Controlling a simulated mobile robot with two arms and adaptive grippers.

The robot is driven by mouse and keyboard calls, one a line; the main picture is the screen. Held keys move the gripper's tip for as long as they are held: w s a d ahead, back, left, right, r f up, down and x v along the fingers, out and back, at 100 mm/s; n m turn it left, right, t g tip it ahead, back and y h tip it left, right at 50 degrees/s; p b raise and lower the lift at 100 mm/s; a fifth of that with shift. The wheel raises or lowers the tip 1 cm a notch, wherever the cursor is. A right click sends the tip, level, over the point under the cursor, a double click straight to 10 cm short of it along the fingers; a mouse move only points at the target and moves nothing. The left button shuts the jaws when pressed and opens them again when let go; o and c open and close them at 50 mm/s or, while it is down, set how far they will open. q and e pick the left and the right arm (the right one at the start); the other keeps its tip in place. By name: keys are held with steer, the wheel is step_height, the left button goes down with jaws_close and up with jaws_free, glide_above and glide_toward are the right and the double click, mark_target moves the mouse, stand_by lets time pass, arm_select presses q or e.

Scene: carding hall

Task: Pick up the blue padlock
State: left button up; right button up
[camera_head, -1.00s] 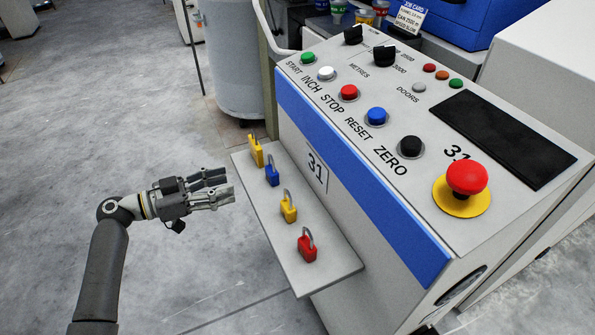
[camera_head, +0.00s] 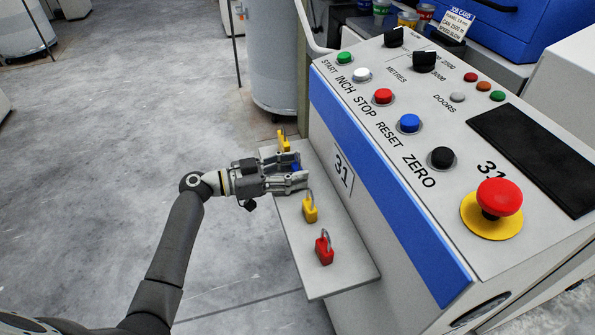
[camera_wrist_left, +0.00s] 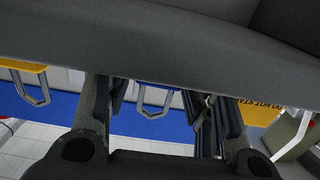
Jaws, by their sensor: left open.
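The blue padlock (camera_head: 296,167) is on the grey shelf (camera_head: 335,272), mostly hidden by my left gripper (camera_head: 300,170) in the head view. The left gripper is open, with its fingers over the shelf around the blue padlock. In the left wrist view, the padlock's grey shackle (camera_wrist_left: 155,108) and a thin strip of its blue body show between the two fingers (camera_wrist_left: 160,112). I cannot tell whether the fingers touch it. My right gripper is not in view.
A yellow padlock (camera_head: 283,142) stands beyond the gripper. Another yellow padlock (camera_head: 310,210) and a red padlock (camera_head: 324,248) stand nearer. The control panel (camera_head: 400,180) rises right of the shelf. Open floor (camera_head: 120,130) lies to the left.

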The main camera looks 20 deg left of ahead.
arm_select(q)
steer(key=shift+w+d, duration=0.4)
steer(key=shift+d, duration=0.1)
steer(key=c, duration=0.9)
steer(key=shift+c, duration=0.2)
